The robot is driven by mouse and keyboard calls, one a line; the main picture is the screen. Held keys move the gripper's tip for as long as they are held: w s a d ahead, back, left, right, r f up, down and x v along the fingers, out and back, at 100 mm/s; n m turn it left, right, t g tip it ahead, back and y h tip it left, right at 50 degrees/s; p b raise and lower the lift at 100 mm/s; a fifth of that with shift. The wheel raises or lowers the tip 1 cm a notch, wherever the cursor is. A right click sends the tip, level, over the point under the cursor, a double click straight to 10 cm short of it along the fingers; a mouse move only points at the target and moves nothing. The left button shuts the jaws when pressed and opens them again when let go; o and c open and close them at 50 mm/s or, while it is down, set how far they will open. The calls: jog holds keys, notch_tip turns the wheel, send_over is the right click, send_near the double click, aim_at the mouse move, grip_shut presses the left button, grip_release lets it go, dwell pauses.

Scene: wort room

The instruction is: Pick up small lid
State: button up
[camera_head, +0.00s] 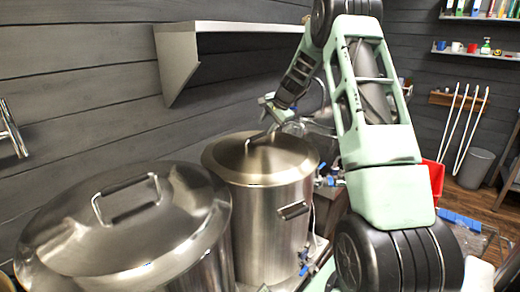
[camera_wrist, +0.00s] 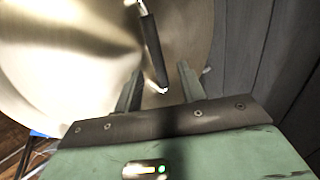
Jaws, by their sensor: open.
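The small lid (camera_head: 261,160) is a round steel lid with a dark-gripped bar handle (camera_head: 259,138), resting on the smaller steel pot (camera_head: 268,219). My gripper (camera_head: 270,124) is at the handle, reaching in from behind it. In the wrist view the lid (camera_wrist: 62,58) fills the left and middle. Its handle (camera_wrist: 153,48) runs lengthwise, with its near end between the two open fingers of my gripper (camera_wrist: 158,82). Gaps show on both sides of the handle, and neither finger is seen touching it. Whether the fingers reach below the bar is unclear.
A larger lidded steel pot (camera_head: 130,228) with its own handle stands at the front left. A wall shelf (camera_head: 240,27) hangs above the small pot. The dark plank wall (camera_head: 80,75) is close behind. Tubing and blue clamps (camera_head: 305,268) sit right of the small pot.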

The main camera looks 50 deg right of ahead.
aim_at(262, 134)
jog(key=shift+p+x, duration=1.8)
jog(key=shift+x, duration=1.55)
jog(key=shift+s+d+f, duration=0.1)
jog(key=shift+s, duration=0.1)
grip_shut()
jog(key=shift+w, duration=0.1)
